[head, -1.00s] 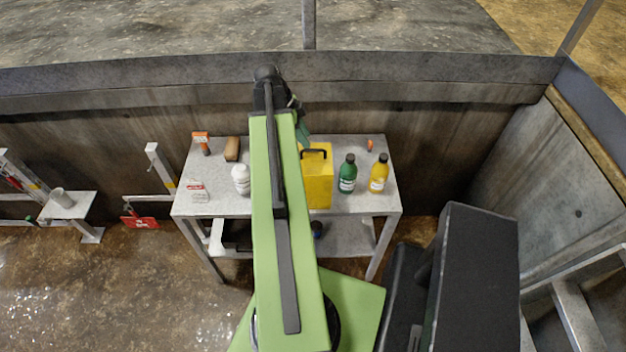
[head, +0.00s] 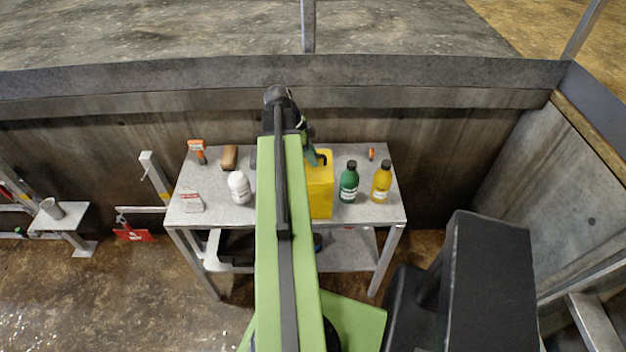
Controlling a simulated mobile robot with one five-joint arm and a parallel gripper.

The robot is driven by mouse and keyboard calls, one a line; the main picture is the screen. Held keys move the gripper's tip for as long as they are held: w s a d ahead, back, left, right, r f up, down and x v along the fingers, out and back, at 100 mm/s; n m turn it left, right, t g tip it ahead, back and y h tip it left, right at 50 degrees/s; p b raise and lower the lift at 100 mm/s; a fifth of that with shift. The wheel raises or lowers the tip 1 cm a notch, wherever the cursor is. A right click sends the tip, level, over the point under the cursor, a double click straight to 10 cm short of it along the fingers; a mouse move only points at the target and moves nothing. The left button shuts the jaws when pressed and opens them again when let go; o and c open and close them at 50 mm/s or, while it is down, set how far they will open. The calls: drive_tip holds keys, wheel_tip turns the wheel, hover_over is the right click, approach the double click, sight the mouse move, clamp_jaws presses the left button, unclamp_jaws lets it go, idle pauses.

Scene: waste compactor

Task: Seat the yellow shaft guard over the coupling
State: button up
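The yellow shaft guard (head: 321,190) stands upright on the metal table, with a dark handle on top. My green arm reaches over the table and hides the guard's left side. My gripper (head: 310,150) is at the arm's far end, close to the top of the guard at its left. It is mostly hidden behind the arm, so I cannot tell whether it is open or touching the handle. I cannot make out the coupling in this view.
The table (head: 395,210) also bears a white bottle (head: 239,187), a green bottle (head: 349,182), a yellow bottle (head: 381,181), a brown block (head: 230,157) and an orange tool (head: 197,151). A concrete wall (head: 430,150) stands behind. A small side table (head: 60,218) is at left.

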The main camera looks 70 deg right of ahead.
clamp_jaws()
idle(1.1)
